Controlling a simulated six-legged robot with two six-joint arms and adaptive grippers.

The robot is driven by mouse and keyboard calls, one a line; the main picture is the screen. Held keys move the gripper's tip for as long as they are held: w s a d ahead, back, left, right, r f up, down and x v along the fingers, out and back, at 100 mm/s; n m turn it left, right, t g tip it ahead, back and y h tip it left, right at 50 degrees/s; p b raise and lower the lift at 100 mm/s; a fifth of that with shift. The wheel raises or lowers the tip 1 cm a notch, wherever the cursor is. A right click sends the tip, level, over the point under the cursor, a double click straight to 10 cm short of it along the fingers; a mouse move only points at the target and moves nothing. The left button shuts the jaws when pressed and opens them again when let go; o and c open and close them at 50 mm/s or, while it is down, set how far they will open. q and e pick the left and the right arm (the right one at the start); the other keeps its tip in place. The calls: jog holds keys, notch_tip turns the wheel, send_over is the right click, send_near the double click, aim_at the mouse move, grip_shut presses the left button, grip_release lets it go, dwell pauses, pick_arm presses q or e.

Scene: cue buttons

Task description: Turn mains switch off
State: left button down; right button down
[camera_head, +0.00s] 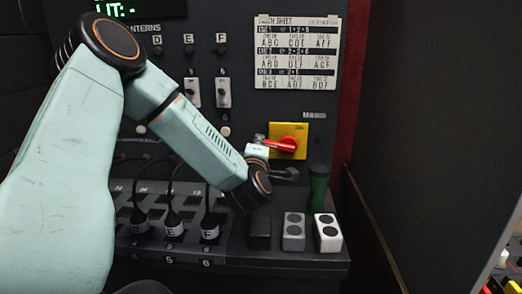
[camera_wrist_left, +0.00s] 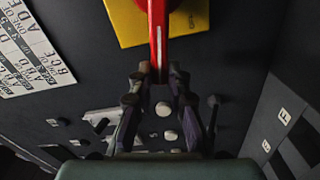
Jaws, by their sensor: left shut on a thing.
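The mains switch is a red rotary handle (camera_head: 283,145) on a yellow plate (camera_head: 301,130), under a "MAINS" label on the dark panel. In the head view the handle lies nearly level, its end pointing left. In the left wrist view the red handle (camera_wrist_left: 158,35) runs down from the yellow plate (camera_wrist_left: 128,22) to my fingertips. My left gripper (camera_wrist_left: 158,75) is shut on the end of the handle. In the head view my left wrist partly hides the gripper and handle end. My right gripper is in neither view.
A cue sheet (camera_head: 297,52) hangs above the switch. Below, a desk ledge carries a black block, a grey block (camera_head: 293,232), a white block (camera_head: 328,233) and a dark green upright object (camera_head: 318,187). Plugs with cables (camera_head: 209,229) stand left. A dark wall bounds the right.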

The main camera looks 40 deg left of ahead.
pick_arm(q)
jog(key=shift+a+f+n+b, duration=0.1)
jog(key=shift+f+n+b, duration=0.7)
jog(key=shift+n+b, duration=0.35)
jog(key=c, duration=1.3)
grip_release()
jog(key=shift+s, duration=0.1)
jog(key=v, duration=0.7)
jog(key=shift+s, duration=0.15)
